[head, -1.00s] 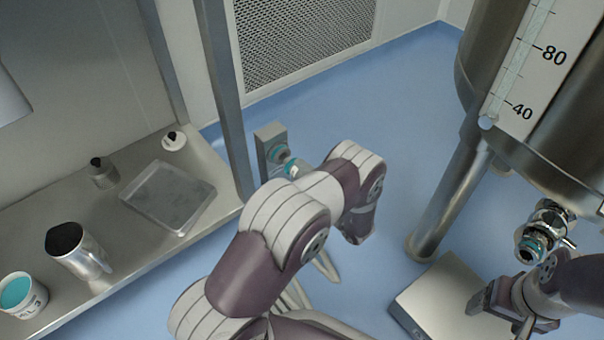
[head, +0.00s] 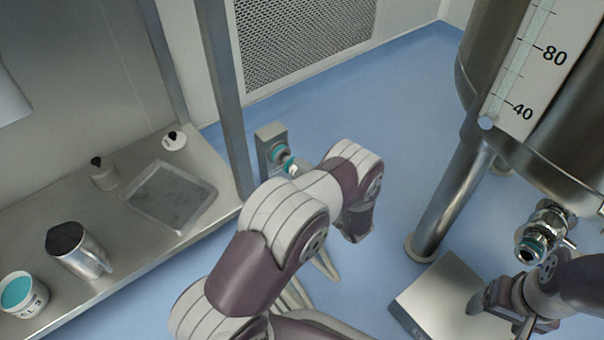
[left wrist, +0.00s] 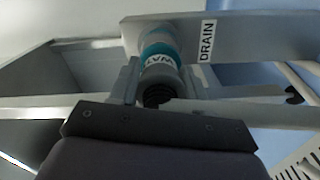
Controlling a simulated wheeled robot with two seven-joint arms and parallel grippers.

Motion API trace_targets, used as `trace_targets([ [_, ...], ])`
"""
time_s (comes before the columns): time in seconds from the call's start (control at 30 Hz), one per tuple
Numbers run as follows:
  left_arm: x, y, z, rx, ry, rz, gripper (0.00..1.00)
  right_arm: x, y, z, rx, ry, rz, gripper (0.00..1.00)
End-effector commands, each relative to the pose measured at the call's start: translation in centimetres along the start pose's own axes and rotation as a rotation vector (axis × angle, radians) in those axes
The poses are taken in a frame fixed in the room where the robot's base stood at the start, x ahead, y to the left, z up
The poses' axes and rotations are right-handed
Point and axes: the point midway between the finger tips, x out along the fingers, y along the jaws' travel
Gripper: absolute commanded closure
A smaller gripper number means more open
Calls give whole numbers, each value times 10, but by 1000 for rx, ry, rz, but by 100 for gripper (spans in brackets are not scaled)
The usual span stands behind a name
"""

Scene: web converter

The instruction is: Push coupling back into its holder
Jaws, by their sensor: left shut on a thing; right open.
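The coupling (left wrist: 160,72) is a short grey and teal cylinder with a partly readable label and a dark ribbed end. In the left wrist view it lies between the fingers of my left gripper (left wrist: 160,88), which is shut on it. Its far end meets the grey holder plate (left wrist: 188,38) marked DRAIN; I cannot tell how deep it sits. In the head view the holder (head: 270,134) stands beside the metal post, with the coupling (head: 290,164) partly hidden by my left arm. My right gripper (head: 502,312) is open at lower right.
A steel tank (head: 560,110) on legs stands at right, with a valve fitting (head: 540,235) above my right gripper. A grey box (head: 445,285) is on the floor. A steel bench (head: 130,240) at left holds a jug, a tub, bottles and a tray.

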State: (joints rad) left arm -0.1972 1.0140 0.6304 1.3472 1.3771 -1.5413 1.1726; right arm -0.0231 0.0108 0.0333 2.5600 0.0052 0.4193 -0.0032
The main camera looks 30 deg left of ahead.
Motion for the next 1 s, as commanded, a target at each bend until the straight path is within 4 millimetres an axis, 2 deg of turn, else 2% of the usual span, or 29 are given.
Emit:
trace_targets([
  [1.0, 21, 0, 0, -1, 0, 0, 98, 2, 0, 0, 0, 0, 0, 22],
])
